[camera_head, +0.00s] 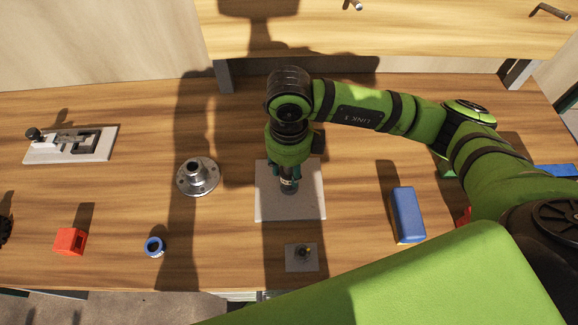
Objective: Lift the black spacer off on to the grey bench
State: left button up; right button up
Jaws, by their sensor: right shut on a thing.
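My right gripper (288,178) points down over the light grey square plate (311,205), which may be the grey bench. It is shut on a small dark thing (288,187) with a pale band, close above or touching the plate. I cannot tell whether this is the black spacer. A dark round part (303,252) with a brassy middle sits on a smaller grey plate (292,264) nearer the front edge. I cannot tell whether it is a spacer either. My left gripper is not in view.
A flanged metal hub (198,176), a blue ring (154,247) and a red block (70,241) stand left. A toggle-clamp-like fixture (70,145) is far left. A blue block (407,215) lies right. The wooden tabletop (120,200) has free room between them.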

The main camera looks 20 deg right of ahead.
jog(key=shift+r+p, duration=2.75)
jog(key=shift+r, duration=2.15)
